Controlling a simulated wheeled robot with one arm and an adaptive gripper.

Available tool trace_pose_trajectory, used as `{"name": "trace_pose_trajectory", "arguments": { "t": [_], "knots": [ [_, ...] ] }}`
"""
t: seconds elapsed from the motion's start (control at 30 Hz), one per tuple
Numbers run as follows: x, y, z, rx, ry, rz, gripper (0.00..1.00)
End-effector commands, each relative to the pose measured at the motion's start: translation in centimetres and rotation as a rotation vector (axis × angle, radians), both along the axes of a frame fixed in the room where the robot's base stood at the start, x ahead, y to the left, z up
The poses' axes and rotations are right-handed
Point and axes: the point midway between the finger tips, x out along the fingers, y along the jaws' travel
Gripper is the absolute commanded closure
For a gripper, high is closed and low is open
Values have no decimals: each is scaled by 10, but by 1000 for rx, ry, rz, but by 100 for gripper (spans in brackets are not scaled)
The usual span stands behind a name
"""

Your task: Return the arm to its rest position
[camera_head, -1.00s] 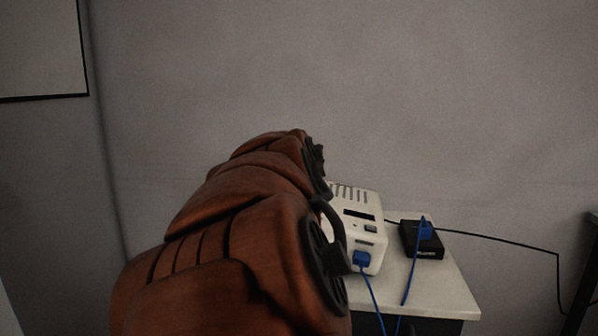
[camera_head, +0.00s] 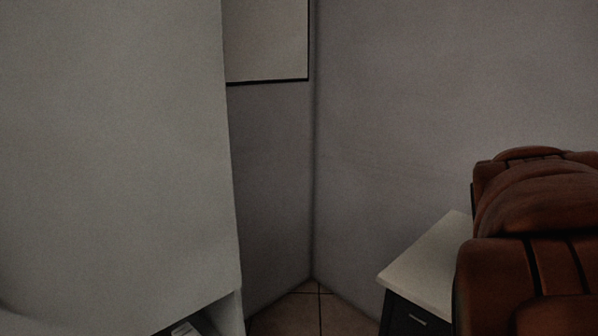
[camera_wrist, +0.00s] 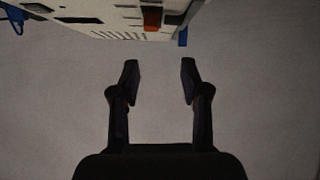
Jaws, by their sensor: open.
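A blue plug with cable (camera_wrist: 14,28) shows at the top left.
A large pale panel (camera_head: 115,150) fills the left of the head view, with a dark opening at its foot. A framed board (camera_head: 266,40) hangs near the wall corner. A strip of tiled floor (camera_head: 300,308) between panel and cabinet is clear.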

Motion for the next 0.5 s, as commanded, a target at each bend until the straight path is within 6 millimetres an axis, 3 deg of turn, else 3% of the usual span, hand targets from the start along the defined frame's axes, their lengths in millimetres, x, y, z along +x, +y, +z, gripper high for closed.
{"name": "trace_pose_trajectory", "arguments": {
  "t": [0.03,0.27,0.5],
  "knots": [
    [-5,11,9,30,47,26,54],
    [-41,63,-16,159,292,157,54],
    [-93,125,-29,273,560,335,54]
  ]
}}
